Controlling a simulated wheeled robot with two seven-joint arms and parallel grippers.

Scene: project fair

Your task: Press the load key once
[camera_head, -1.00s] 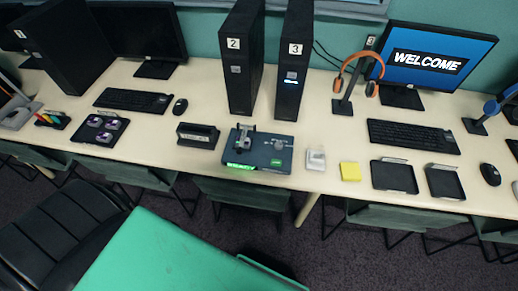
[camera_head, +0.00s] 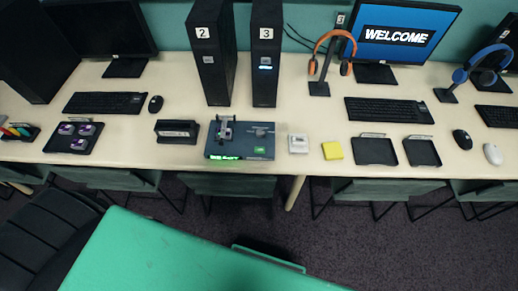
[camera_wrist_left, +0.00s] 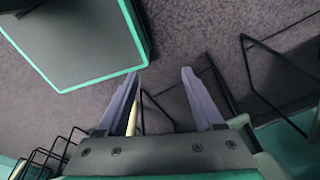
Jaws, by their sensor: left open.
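In the head view a blue-grey device box (camera_head: 241,141) sits near the front edge of the table. It has a small clamp-like fixture (camera_head: 225,130) on its left, a grey knob (camera_head: 262,132) and a small green key (camera_head: 260,150) on its right. A green-lit display (camera_head: 225,157) shows on its front; key lettering is too small to read. My left gripper (camera_wrist_left: 158,72) shows only in the left wrist view, open and empty, above the carpet and away from the device. My right gripper is in no view.
Beside the device are a black cartridge-like block (camera_head: 177,132), a white block (camera_head: 298,144) and a yellow pad (camera_head: 332,150). Two black towers (camera_head: 212,55) stand behind it. A green-topped surface (camera_head: 170,260) and a dark chair (camera_head: 45,235) are in front. Black chair frames (camera_wrist_left: 265,85) show in the left wrist view.

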